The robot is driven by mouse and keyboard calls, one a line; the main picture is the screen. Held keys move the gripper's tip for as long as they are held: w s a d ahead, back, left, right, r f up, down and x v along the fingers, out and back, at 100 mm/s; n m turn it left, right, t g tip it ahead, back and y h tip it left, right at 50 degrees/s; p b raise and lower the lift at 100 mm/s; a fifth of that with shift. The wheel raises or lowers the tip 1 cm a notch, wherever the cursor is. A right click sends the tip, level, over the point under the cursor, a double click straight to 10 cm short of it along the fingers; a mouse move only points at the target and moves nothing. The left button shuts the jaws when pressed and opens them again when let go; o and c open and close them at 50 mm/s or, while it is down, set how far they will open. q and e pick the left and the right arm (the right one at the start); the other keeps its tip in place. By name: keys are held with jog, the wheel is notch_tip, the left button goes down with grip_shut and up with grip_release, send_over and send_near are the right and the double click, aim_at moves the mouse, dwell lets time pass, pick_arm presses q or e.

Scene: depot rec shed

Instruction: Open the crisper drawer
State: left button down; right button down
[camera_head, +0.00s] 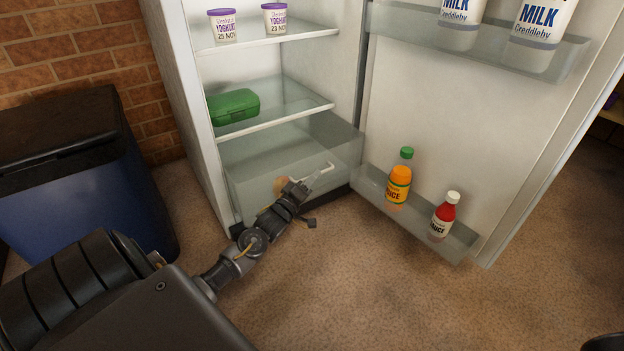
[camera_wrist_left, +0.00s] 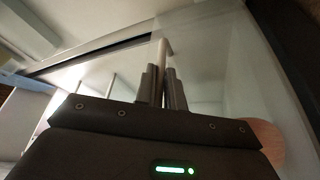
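The crisper drawer (camera_head: 252,190) is a clear bin at the bottom of the open fridge. Its front seems to stand a little forward of the shelf above, but I cannot tell how far it is out. A pale bar handle (camera_head: 322,171) crosses its front. My left gripper (camera_head: 298,187) is at the handle. In the left wrist view, the gripper's two fingers (camera_wrist_left: 163,88) close in on both sides of the handle bar (camera_wrist_left: 162,56), with no clear gap. A round tan item (camera_head: 282,186) shows through the drawer front. My right gripper is not in view.
The fridge door stands wide open at right, its low rack (camera_head: 455,243) holding a juice bottle (camera_head: 398,185) and a red sauce bottle (camera_head: 444,215). A green box (camera_head: 234,106) sits on the shelf above the drawer. A blue bin (camera_head: 75,200) stands left. The floor in front is clear.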

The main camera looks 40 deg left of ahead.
aim_at(307, 171)
pick_arm(q)
jog(key=a, duration=0.1)
jog(key=w+a, duration=0.1)
jog(key=a, duration=0.1)
jog(key=shift+a+r+p, duration=0.1)
jog(key=shift+p, duration=0.3)
jog(key=shift+a, duration=0.15)
jog(key=c, duration=1.5)
grip_release()
